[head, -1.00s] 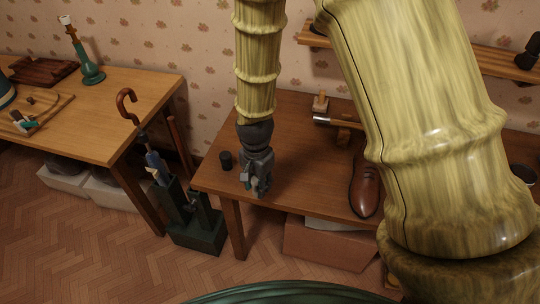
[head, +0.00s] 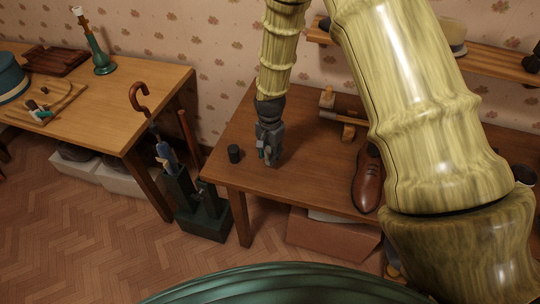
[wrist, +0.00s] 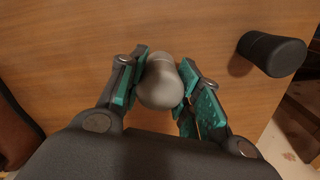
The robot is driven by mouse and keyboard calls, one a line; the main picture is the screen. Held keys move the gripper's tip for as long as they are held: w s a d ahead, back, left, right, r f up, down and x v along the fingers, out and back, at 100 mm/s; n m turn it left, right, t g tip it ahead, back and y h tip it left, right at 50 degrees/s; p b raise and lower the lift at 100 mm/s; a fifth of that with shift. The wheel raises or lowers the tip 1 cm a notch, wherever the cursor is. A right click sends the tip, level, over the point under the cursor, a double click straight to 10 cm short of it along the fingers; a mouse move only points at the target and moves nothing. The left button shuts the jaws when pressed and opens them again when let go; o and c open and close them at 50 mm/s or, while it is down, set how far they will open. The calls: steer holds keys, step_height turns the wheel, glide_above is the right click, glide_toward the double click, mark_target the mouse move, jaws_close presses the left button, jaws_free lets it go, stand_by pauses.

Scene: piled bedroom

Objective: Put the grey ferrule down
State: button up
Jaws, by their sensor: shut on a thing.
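The grey ferrule (wrist: 160,82) is a smooth, rounded piece between the two teal-padded fingers of my gripper (wrist: 158,98) in the wrist view. The fingers are shut on its sides. In the head view my gripper (head: 269,156) points down over the brown wooden table (head: 300,178), near its left end. The ferrule is hidden or too small to make out there. I cannot tell whether its underside touches the tabletop.
A dark cylinder (head: 234,153) stands left of my gripper and also shows in the wrist view (wrist: 272,54). A brown shoe (head: 368,180) and a wooden-handled hammer (head: 342,117) lie to the right. An umbrella stand (head: 200,208) is beside the table.

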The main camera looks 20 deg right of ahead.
steer(key=shift+f+p, duration=0.4)
steer(key=shift+f, duration=0.75)
steer(key=shift+f, duration=0.15)
steer(key=o, duration=1)
steer(key=shift+o, duration=0.2)
steer(key=shift+r, duration=0.3)
steer(key=shift+r+b, duration=1.95)
steer(key=shift+r, duration=3.95)
